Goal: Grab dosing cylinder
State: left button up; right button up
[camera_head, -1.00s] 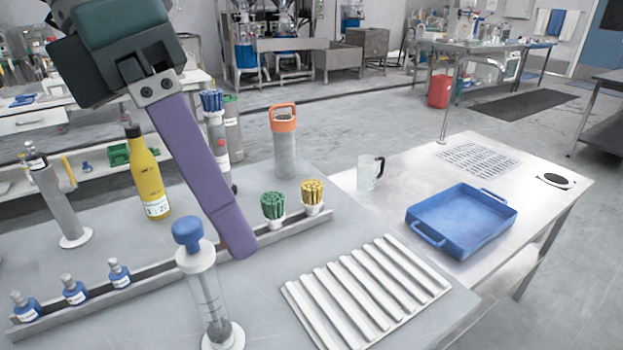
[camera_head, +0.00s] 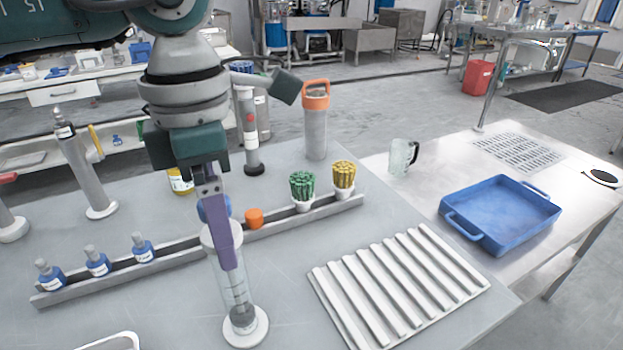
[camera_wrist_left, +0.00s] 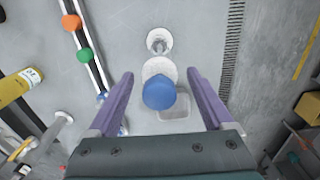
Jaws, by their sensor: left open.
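The dosing cylinder (camera_head: 236,292) is a clear upright tube on a round white base, with a blue knob (camera_head: 205,208) on top. It stands on the bench in front of the rail. My left gripper (camera_head: 229,262) is at the cylinder, and one purple finger hides part of its tube and knob. In the left wrist view the blue knob (camera_wrist_left: 158,93) lies between the two spread purple fingers (camera_wrist_left: 160,74), with gaps on both sides. The gripper is open and holds nothing. My right gripper is not in view.
A slotted rail (camera_head: 275,222) behind the cylinder holds small blue bottles (camera_head: 98,263), an orange piece (camera_head: 254,217) and green (camera_head: 303,187) and yellow (camera_head: 344,176) bundles. A white ribbed rack (camera_head: 395,290) lies to the right. A blue tray (camera_head: 500,215) stands farther right.

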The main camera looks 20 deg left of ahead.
pick_arm(q)
jog(key=shift+f, duration=0.15)
grip_shut()
dwell(0.6)
dwell(0.8)
